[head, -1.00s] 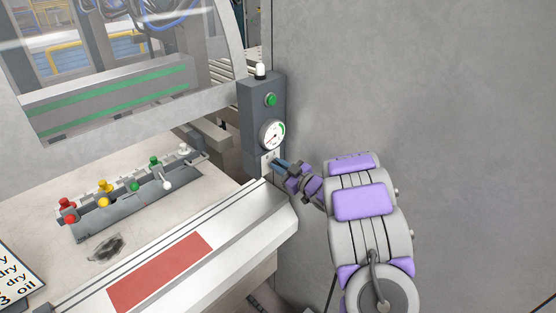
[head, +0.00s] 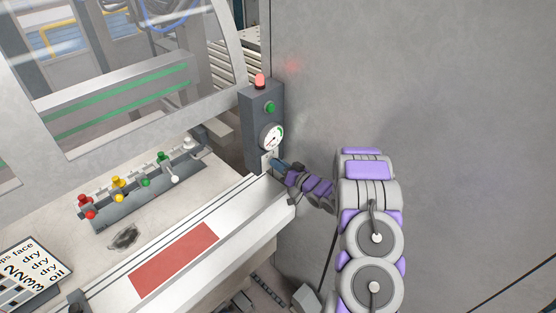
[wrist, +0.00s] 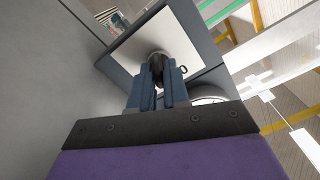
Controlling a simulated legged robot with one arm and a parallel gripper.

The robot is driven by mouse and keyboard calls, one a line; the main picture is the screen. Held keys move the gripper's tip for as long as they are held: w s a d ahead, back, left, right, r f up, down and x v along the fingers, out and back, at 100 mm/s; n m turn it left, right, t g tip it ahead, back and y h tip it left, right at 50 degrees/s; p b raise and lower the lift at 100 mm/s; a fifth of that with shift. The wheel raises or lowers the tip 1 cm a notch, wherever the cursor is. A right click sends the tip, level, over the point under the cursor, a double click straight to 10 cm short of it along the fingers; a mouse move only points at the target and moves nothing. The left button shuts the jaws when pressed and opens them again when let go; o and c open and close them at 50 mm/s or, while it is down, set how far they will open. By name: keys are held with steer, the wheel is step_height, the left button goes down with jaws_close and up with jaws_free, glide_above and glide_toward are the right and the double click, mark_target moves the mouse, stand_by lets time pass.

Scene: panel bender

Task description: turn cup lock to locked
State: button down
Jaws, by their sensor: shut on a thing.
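The cup lock (wrist: 157,62) is a dark round part on a pale plate in the wrist view. The plate (head: 266,161) sits low on the grey control post, below the gauge. My gripper (wrist: 158,74) is shut on the cup lock, with a blue-grey finger on either side of it. In the head view my gripper (head: 278,166) reaches the plate from the right and hides most of the lock. Lock markings cannot be read. A small dark ring (wrist: 183,70) shows beside the lock.
The grey post (head: 262,110) carries a red-lit lamp (head: 260,81), a green button (head: 270,107) and a gauge (head: 271,136). A row of coloured levers (head: 145,183) stands on the bench at left. A grey wall (head: 420,120) rises at right.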

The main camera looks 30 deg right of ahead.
steer(key=shift+m+p, duration=0.3)
steer(key=shift+m, duration=0.1)
steer(key=c, duration=1.2)
jaws_free()
steer(key=b+v, duration=0.2)
steer(key=v, duration=1.5)
steer(key=shift+s, duration=0.2)
